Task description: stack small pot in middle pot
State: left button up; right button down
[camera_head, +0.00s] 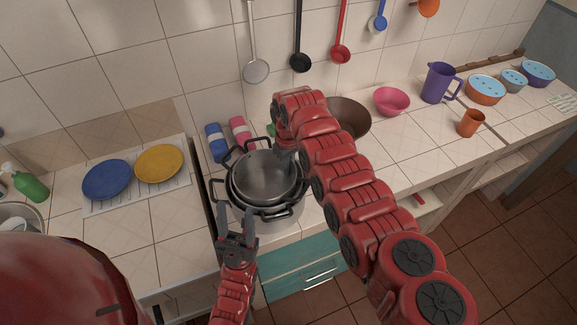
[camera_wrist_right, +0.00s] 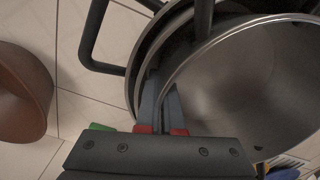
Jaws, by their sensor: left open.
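The steel small pot (camera_head: 266,172) is inside the wider middle pot (camera_head: 290,211) on the counter left of centre. Their dark rims and handles overlap; I cannot tell whether the small pot rests on the bottom. In the right wrist view the small pot (camera_wrist_right: 235,85) fills the right side, with the outer pot rims (camera_wrist_right: 131,88) around it. My right gripper (camera_head: 283,152) is at the right side of the pots. In the wrist view its fingers (camera_wrist_right: 163,100) straddle the small pot's wall, close together. My left gripper (camera_head: 237,226) is open and empty, in front of the pots.
A blue plate (camera_head: 106,180) and a yellow plate (camera_head: 159,163) lie on a rack to the left. Blue and pink bottles (camera_head: 216,143) are behind the pots. A brown bowl (camera_head: 351,117), pink bowl (camera_head: 391,100) and purple jug (camera_head: 439,82) stand right. Utensils hang above.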

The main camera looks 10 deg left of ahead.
jog(key=shift+w+f, duration=0.15)
jog(key=c, duration=1.1)
grip_release()
jog(key=shift+r, duration=0.2)
jog(key=shift+o, duration=0.2)
jog(key=shift+s, duration=0.2)
jog(key=shift+w, duration=0.1)
jog(key=shift+r, duration=0.2)
jog(key=shift+r, duration=0.35)
jog(key=shift+r+b, duration=2.1)
jog(key=shift+r, duration=3.45)
